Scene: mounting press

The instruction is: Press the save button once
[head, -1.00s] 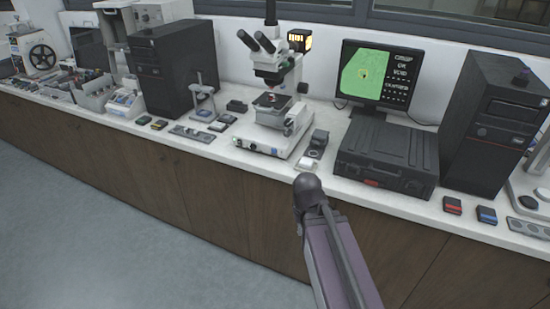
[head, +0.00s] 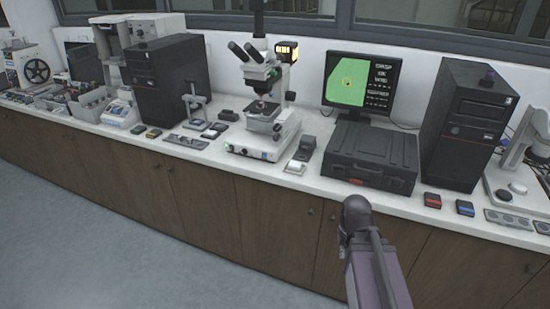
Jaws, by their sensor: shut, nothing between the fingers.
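I cannot make out a button marked save in the head view. A monitor (head: 362,82) at the back right shows a green picture with an orange mark and white text beside it. A white microscope (head: 263,130) stands left of it, with small coloured spots on its base front. A small white and dark device (head: 295,167) sits at the microscope's right, near the bench front edge. One of my arm links, with a dark rounded end, rises from the bottom right in front of the bench. My gripper's fingers do not show.
A black case (head: 368,155) lies before the monitor. Dark computer towers stand at right (head: 468,125) and left (head: 168,80). A red-topped block (head: 432,200) and a blue-topped block (head: 464,208) sit near the front edge. The grey floor (head: 60,225) is clear at left.

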